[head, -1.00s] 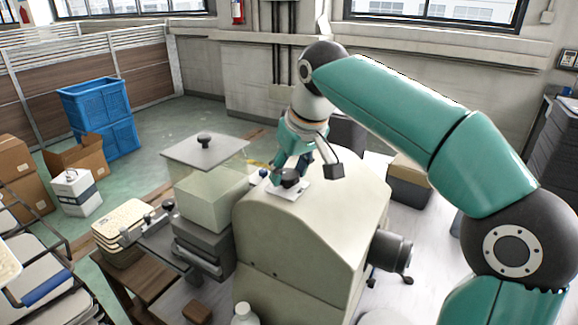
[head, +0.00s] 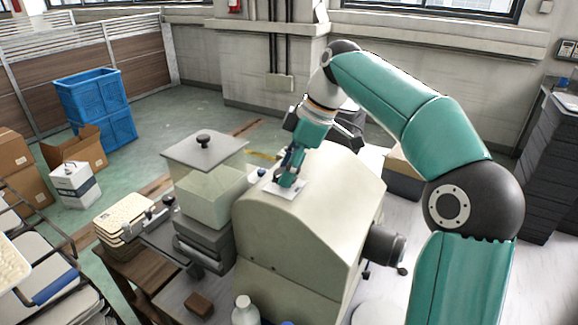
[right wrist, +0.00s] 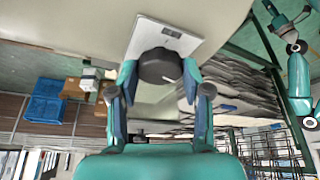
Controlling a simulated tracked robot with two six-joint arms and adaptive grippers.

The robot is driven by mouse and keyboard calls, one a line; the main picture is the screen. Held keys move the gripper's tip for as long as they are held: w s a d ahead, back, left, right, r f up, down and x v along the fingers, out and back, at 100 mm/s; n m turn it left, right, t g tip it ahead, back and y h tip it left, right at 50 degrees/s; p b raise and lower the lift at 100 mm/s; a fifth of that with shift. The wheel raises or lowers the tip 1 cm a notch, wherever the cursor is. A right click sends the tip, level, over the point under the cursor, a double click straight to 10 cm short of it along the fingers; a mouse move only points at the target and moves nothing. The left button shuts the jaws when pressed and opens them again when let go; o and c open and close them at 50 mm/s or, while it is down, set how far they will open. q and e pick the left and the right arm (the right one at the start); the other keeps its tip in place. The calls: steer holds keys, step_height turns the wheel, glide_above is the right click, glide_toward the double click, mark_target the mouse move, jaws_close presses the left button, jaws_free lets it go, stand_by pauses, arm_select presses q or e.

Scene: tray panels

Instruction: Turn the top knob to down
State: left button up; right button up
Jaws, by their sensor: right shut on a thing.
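The top knob (right wrist: 158,66) is a round black knob on a white plate (right wrist: 182,35) with a small label. A thin light mark shows on its face. The plate lies on the curved top of the cream machine (head: 300,215), where it also shows in the head view (head: 284,192). My right gripper (right wrist: 160,82) reaches down to the knob, and its two fingers are shut on the knob's sides. In the head view my right gripper (head: 288,180) covers most of the knob.
A clear box with a grey lid (head: 204,150) stands left of the machine. A dark cylinder (head: 384,243) sticks out of the machine's right side. Blue crates (head: 95,105) and cardboard boxes (head: 75,150) stand on the floor further left.

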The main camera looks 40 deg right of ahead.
steer(key=n, duration=0.2)
steer(key=n+g+y, duration=0.1)
steer(key=n, duration=0.1)
steer(key=shift+w+d, duration=0.15)
steer(key=shift+w, duration=0.05)
steer(key=shift+w+n+g, duration=0.1)
steer(key=shift+n+g, duration=0.7)
steer(key=shift+n, duration=0.9)
steer(key=o, duration=1.2)
steer(key=shift+c, duration=0.2)
